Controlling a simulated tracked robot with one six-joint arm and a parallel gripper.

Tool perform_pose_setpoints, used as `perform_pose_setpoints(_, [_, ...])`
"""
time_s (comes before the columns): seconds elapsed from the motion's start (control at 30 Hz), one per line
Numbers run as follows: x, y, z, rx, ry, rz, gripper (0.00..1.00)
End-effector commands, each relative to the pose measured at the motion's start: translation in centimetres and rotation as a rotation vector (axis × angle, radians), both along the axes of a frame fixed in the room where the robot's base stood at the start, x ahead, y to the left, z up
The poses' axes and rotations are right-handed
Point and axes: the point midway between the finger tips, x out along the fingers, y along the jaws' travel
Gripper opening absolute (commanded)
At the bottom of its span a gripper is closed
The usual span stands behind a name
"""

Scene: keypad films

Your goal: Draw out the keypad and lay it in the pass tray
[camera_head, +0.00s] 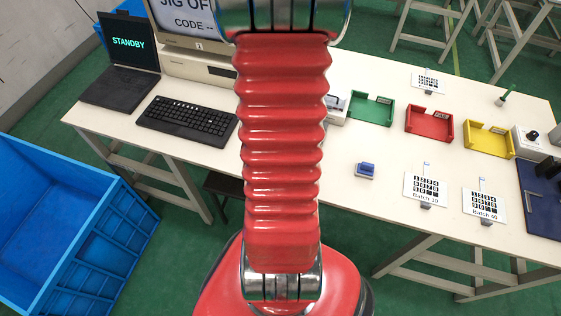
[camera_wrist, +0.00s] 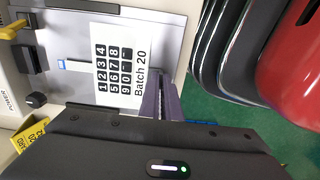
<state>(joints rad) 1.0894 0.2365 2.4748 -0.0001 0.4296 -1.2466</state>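In the wrist view a white keypad film (camera_wrist: 104,57) with black number keys and "Batch 20" print lies on a grey plate (camera_wrist: 62,28) of a device; a pale blue-tipped tail runs left from it. My gripper (camera_wrist: 162,82) has its two grey-purple fingers close together at the film's printed end. I cannot tell whether the film's edge is between them. The head view does not show my gripper; my red arm covers that area. In the head view a green tray (camera_head: 371,110), a red tray (camera_head: 429,124) and a yellow tray (camera_head: 488,139) stand in a row; their labels are too small to read.
Other keypad films lie on the table (camera_head: 317,183), two at the front right (camera_head: 425,187) (camera_head: 484,204) and one behind the trays (camera_head: 428,80). A small blue part (camera_head: 365,170) lies in front. A laptop (camera_head: 120,60) and keyboard (camera_head: 187,120) fill the left.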

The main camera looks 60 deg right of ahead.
Motion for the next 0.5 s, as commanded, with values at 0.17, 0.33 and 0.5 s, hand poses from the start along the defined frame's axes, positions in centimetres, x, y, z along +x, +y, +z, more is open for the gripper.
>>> perform_pose_setpoints(0.17, [-0.03, 0.06, -0.48, 0.002, 0.001, 0.000, 0.00])
perform_pose_setpoints(0.33, [-0.02, 0.04, -0.54, 0.001, 0.000, 0.000, 0.00])
perform_pose_setpoints(0.5, [-0.02, 0.04, -0.53, 0.001, 0.000, 0.000, 0.08])
